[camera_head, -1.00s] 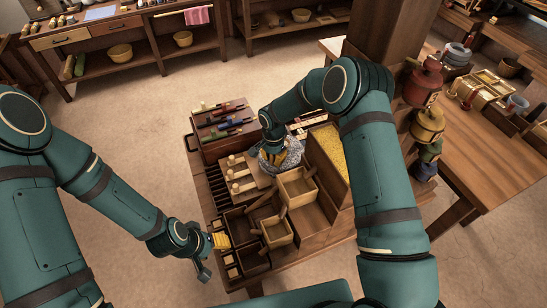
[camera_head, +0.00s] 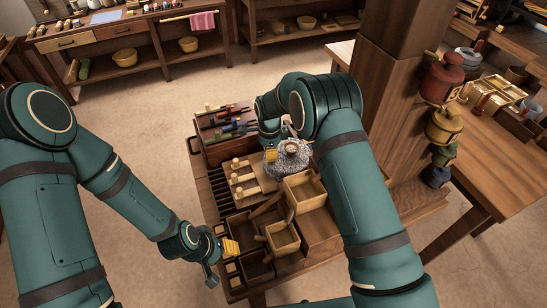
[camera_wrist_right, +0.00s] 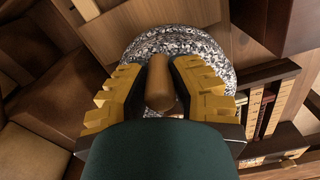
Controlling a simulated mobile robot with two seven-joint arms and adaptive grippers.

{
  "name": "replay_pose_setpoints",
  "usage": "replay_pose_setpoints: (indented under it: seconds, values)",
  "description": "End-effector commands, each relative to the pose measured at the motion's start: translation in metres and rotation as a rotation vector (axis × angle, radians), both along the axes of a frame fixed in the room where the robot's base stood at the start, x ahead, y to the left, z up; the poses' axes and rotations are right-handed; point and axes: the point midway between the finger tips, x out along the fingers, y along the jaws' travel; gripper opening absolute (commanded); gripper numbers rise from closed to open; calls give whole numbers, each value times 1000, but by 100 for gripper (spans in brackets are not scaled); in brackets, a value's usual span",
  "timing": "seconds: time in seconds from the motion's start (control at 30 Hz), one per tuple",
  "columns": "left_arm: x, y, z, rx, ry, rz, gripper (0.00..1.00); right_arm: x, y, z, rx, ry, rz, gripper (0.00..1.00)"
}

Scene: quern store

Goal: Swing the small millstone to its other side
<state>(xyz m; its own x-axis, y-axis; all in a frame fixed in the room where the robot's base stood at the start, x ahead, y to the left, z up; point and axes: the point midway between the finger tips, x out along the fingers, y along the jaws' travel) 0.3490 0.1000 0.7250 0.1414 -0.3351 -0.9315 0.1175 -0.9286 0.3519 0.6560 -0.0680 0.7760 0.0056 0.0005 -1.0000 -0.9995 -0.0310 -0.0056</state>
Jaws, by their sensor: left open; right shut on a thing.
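The small millstone (camera_head: 289,163), round and speckled grey, lies on the wooden bench near its middle. It also fills the top of the right wrist view (camera_wrist_right: 185,38). Its upright wooden handle (camera_wrist_right: 160,85) stands between the yellow fingers of my right gripper (camera_wrist_right: 160,78), which is shut on it. In the head view my right gripper (camera_head: 271,155) is at the stone's left side, partly hidden by my arm. My left gripper (camera_head: 231,247) is open and empty at the bench's front left, apart from the stone.
Wooden boxes (camera_head: 283,238) stand in front of the stone, and wooden pegs (camera_head: 240,179) to its left. A rack of coloured tools (camera_head: 228,125) stands behind. A wooden post (camera_head: 390,90) with hanging coloured pots (camera_head: 442,85) rises at the right. The floor at left is clear.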

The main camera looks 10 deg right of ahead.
Motion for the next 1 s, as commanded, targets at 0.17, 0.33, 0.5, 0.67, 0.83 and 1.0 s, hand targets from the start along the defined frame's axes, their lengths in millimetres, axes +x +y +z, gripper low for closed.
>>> replay_pose_setpoints:
  seconds: [0.17, 0.33, 0.5, 0.67, 0.83, 1.0]
  values:
    - [1, 0, -4, 0, -2, 1, 52, 11, 1, -2, -2, -1, -161, 0]
    - [1, 0, -5, 0, -3, 1, 52, 19, 0, -1, -2, -1, -297, 0]
    - [1, 0, -7, 0, -4, 1, 52, 25, -1, -2, -2, 1, -405, 0]
    - [2, 0, -7, 0, -4, 1, 52, 29, -2, -1, -1, 1, -472, 0]
    - [2, 0, -8, 0, -4, 1, 52, 31, -3, -2, -2, 2, -511, 0]
    - [2, 0, -8, 0, -4, 1, 52, 32, -3, -2, -1, 2, -525, 0]
